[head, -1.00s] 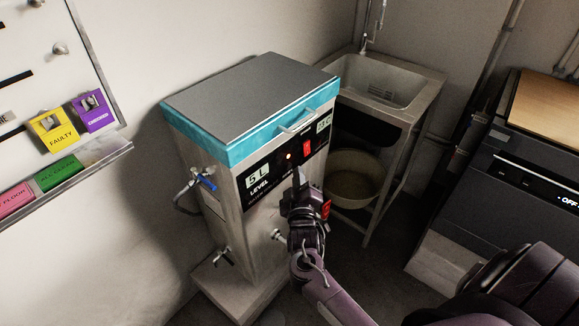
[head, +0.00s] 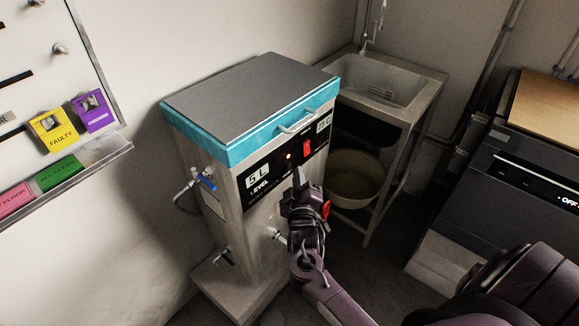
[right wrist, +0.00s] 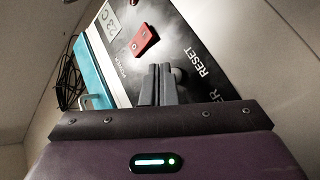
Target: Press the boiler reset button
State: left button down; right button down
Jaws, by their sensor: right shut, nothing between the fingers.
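The boiler (head: 235,185) is a steel cabinet with a teal-rimmed lid and a black front panel. In the right wrist view, a grey round reset button (right wrist: 178,74) shows beside the RESET lettering on the panel (right wrist: 185,35). My right gripper (head: 298,172) is shut and empty, in front of the panel. Its fingertips (right wrist: 158,72) are right beside the button in the wrist view and partly cover it. I cannot tell whether they touch it. My left gripper is not in view.
A red power switch (right wrist: 144,40) and a red indicator light (head: 289,156) are on the panel near the fingers. A blue-handled tap (head: 207,184) sticks out at the boiler's left. A sink (head: 385,85) with a bucket (head: 352,180) below stands behind right. A dark appliance (head: 515,170) is at right.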

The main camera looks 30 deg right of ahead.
dwell(0.4)
jog(key=shift+w+a, duration=0.15)
jog(key=shift+w, duration=0.3)
jog(key=shift+w+a, duration=0.2)
jog(key=shift+w, duration=0.25)
dwell(0.9)
jog(key=shift+s+r, duration=0.1)
jog(key=shift+s+d+p, duration=0.3)
jog(key=shift+s+p, duration=0.35)
jog(key=shift+s, duration=0.1)
jog(key=s+p, duration=0.1)
jog(key=s+d+p, duration=0.1)
jog(key=s, duration=0.1)
jog(key=s+p, duration=0.1)
jog(key=shift+s+d, duration=0.35)
jog(key=shift+s, duration=0.05)
